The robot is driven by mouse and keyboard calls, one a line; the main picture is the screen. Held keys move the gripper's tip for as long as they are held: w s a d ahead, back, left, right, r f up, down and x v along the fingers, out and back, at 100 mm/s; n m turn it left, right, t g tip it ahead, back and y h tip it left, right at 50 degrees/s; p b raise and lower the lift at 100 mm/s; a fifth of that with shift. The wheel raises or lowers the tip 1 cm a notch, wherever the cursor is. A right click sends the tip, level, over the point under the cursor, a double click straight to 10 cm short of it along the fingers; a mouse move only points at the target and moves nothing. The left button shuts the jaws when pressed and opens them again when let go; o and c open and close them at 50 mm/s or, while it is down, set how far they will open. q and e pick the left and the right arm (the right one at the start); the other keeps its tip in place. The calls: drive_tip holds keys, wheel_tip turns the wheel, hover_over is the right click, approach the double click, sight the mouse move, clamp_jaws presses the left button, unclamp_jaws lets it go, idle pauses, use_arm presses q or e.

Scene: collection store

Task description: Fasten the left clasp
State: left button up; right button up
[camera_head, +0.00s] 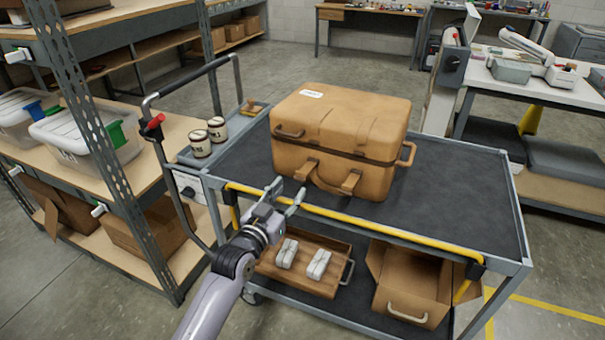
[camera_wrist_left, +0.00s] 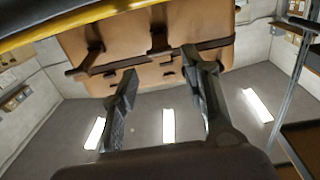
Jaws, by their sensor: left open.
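A tan case (camera_head: 340,115) with its lid down stands on the cart's dark top. Two clasps are on its front below the dark seam: the left clasp (camera_head: 307,168) and the right clasp (camera_head: 351,182). Both stick out from the front and look unfastened. My left gripper (camera_head: 288,188) is open and empty, in front of the left clasp and apart from it. The left wrist view is upside down; there the left clasp (camera_wrist_left: 158,38) appears between the fingertips (camera_wrist_left: 160,68), beyond them. My right gripper is not in view.
The cart's yellow front bar (camera_head: 350,222) runs just below the gripper. Two tins (camera_head: 208,136) stand on the cart's left end. A lower shelf holds a wooden tray (camera_head: 325,284) and an open carton (camera_head: 412,283). The cart top (camera_head: 465,195) right of the case is clear.

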sight(299, 180)
use_arm(q)
drive_tip(key=x, duration=0.8)
drive_tip(key=shift+w+d, duration=0.1)
drive_tip(key=shift+w, duration=0.15)
drive_tip(key=shift+c, duration=0.4)
drive_tip(key=shift+f, duration=0.15)
clamp_jaws()
